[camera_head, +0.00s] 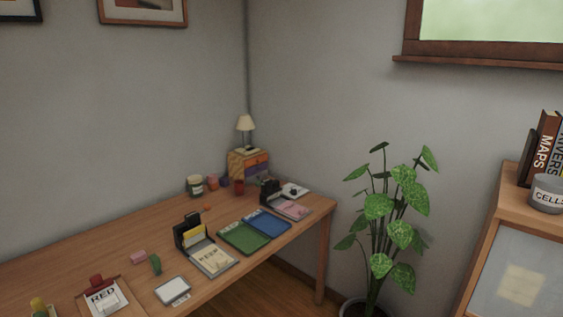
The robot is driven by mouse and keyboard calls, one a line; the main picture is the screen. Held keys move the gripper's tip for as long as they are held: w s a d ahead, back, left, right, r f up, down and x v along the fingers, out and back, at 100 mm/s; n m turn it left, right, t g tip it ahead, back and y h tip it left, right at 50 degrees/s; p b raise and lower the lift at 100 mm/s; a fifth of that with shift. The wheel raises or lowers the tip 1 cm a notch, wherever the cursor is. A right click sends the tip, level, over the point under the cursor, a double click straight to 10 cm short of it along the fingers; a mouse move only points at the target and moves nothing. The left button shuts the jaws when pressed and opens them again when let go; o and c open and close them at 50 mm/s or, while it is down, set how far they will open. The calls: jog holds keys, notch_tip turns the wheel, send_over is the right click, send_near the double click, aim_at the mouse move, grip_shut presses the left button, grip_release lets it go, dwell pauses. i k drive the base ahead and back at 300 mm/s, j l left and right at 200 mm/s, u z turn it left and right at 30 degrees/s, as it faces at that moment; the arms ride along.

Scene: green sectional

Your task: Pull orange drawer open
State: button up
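The lower front of the chest is partly hidden by a dark holder on the desk. My gripper is not in view.
The wooden desk (110,257) holds a lamp (245,124), a jar (195,185), a red cup (239,187), a green folder (243,237), a blue folder (267,223) and a clipboard (104,298). A potted plant (388,215) stands right of the desk. A cabinet (484,252) is at far right.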

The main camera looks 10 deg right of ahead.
aim_at(251, 162)
jog(key=i+l+u, duration=0.2)
jog(key=i, duration=0.25)
jog(key=i+l+u, duration=0.2)
jog(key=i+l, duration=0.2)
jog(key=i+l+u, duration=0.2)
jog(key=i+l, duration=0.2)
jog(key=i+l+u, duration=0.2)
jog(key=i+l, duration=0.25)
jog(key=i+l+u, duration=0.2)
jog(key=i+l, duration=0.15)
jog(key=l, duration=0.25)
jog(key=i+l+u, duration=0.2)
jog(key=i+l, duration=0.15)
jog(key=l, duration=0.2)
